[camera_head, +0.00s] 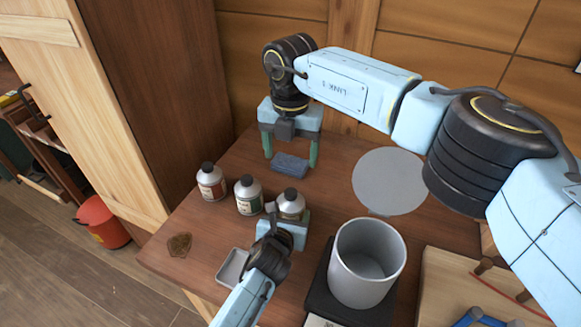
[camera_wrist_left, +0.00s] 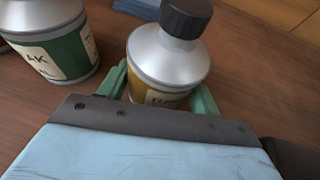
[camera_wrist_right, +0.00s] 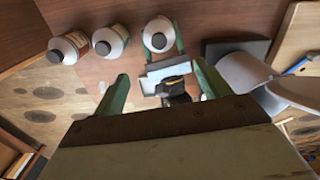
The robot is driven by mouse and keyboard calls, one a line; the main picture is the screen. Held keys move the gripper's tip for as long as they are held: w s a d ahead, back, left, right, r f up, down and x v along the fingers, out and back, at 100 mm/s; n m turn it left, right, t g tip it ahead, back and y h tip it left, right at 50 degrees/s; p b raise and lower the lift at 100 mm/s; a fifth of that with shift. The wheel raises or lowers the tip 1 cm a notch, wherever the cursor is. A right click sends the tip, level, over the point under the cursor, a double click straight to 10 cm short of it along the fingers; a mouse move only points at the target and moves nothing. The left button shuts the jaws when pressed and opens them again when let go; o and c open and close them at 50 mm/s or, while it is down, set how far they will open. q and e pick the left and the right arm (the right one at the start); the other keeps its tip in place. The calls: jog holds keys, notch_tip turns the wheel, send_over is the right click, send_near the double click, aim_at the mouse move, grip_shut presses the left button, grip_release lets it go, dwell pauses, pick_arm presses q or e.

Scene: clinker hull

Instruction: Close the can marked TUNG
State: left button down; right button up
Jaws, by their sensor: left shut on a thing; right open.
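Three silver cans with dark caps stand in a row on the table. My left gripper (camera_head: 283,214) is shut on the rightmost can (camera_head: 291,204), which is upright. In the left wrist view this can (camera_wrist_left: 168,62) has a yellow label, partly hidden and only partly readable, and a dark cap (camera_wrist_left: 186,17) on top. I cannot tell whether the cap is fully tightened. The middle can (camera_head: 248,198) has a green label ending in "AK". The left can (camera_head: 211,184) has a pale and brown label. My right gripper (camera_head: 290,158) is open, above a dark blue block, holding nothing.
The dark blue block (camera_head: 291,165) lies behind the cans. A grey pot (camera_head: 343,280) stands on a black base, near right. A small grey tray (camera_head: 231,270) and a brown patch (camera_head: 179,245) lie near the front edge.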

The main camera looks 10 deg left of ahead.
notch_tip(320, 180, up, 5)
jog(key=shift+r, duration=0.1)
dwell(0.3)
pick_arm(q)
jog(key=shift+c, duration=1.2)
grip_release()
jog(key=p+v, duration=0.2)
jog(key=v, duration=1.1)
jog(key=shift+s+r, duration=0.1)
jog(key=shift+s, duration=0.05)
pick_arm(e)
notch_tip(320, 180, up, 2)
